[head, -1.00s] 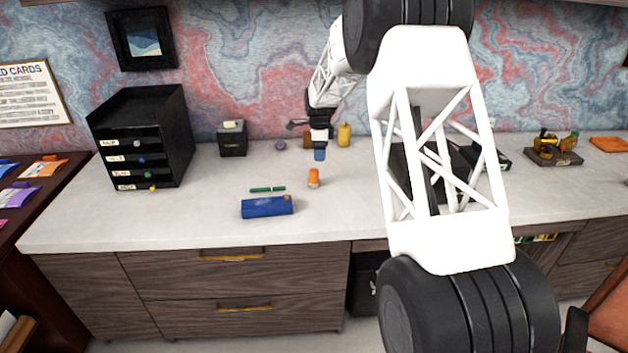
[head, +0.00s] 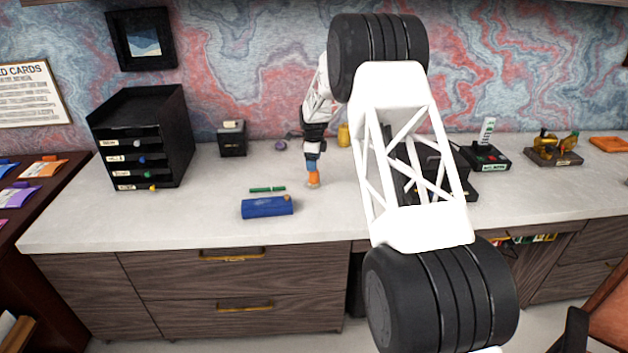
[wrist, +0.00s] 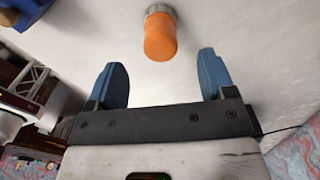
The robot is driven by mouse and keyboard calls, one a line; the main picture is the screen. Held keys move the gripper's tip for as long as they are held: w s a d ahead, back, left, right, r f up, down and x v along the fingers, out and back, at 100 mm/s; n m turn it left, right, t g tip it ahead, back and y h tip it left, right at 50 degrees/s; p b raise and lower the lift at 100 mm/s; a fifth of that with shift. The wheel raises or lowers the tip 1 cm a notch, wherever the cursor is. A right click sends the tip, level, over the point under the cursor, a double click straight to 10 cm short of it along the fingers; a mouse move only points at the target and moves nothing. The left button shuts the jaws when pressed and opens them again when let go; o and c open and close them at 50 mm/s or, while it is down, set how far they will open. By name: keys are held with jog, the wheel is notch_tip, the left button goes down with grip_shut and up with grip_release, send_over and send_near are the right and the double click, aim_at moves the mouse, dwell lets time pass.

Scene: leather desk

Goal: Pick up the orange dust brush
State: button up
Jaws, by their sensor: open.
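The orange dust brush (head: 313,178) stands on the pale desk top, with an orange body and a greyish end at the desk. It also shows in the wrist view (wrist: 160,38), ahead of my fingertips and roughly midway between them. My gripper (head: 312,166) is at the brush in the head view, its blue fingers overlapping the brush's upper part. In the wrist view my gripper (wrist: 163,72) is open, its two blue fingers wide apart with nothing held between them.
A blue case (head: 267,208) and a green pen (head: 267,189) lie to the left of the brush. A black drawer unit (head: 143,140) stands farther left. A yellow bottle (head: 344,135) stands behind. The desk right around the brush is clear.

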aim_at(313, 176)
jog(key=shift+f, duration=1.15)
jog(key=shift+f, duration=2.65)
jog(key=c, duration=1.1)
jog(key=shift+r, duration=0.2)
